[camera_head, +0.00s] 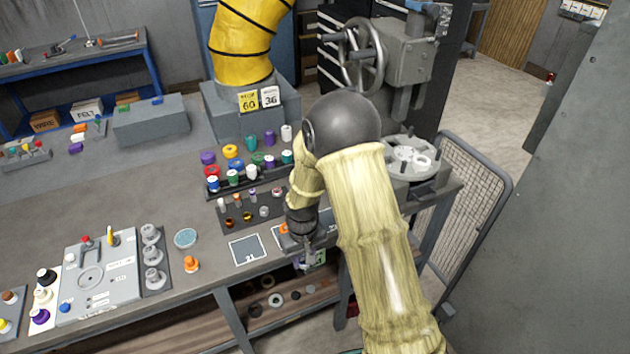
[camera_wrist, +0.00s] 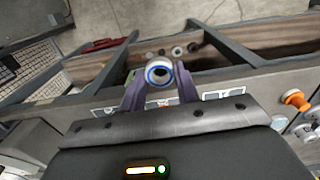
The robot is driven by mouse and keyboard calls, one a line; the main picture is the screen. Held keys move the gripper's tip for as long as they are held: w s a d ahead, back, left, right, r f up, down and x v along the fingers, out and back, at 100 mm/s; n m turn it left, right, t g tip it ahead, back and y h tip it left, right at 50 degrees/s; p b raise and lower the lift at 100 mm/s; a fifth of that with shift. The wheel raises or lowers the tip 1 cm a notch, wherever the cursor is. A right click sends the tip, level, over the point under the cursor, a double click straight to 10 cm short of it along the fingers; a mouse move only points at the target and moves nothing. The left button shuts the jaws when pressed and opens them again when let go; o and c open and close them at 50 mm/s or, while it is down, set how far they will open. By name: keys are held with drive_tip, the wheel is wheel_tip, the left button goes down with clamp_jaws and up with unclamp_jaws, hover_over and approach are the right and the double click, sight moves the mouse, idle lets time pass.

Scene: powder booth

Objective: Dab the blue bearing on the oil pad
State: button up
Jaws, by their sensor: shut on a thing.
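In the wrist view my gripper (camera_wrist: 159,72) is shut on the blue bearing (camera_wrist: 150,77), a pale metal ring with a blue band and dark bore, between its purple fingers. In the head view my gripper (camera_head: 309,258) is at the bench's front edge, right of the printed cards, and the bearing cannot be made out there. A round blue-grey speckled disc (camera_head: 185,238), which looks like the oil pad, lies on the bench to the left of my gripper. The bearing is well apart from it.
An orange knobbed piece (camera_head: 191,264) stands just in front of the disc. A grey fixture plate (camera_head: 98,280) and a rack of grey stepped parts (camera_head: 152,256) lie left of it. A framed card (camera_head: 247,250) lies between disc and gripper. Coloured spools (camera_head: 233,165) stand behind.

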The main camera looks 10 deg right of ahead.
drive_tip(key=d+f+m, duration=0.3)
drive_tip(key=d+f, duration=0.5)
drive_tip(key=d, duration=0.1)
drive_tip(key=shift+s+d+f+m, duration=0.15)
drive_tip(key=shift+d+f+m, duration=0.1)
drive_tip(key=shift+f+m, duration=0.05)
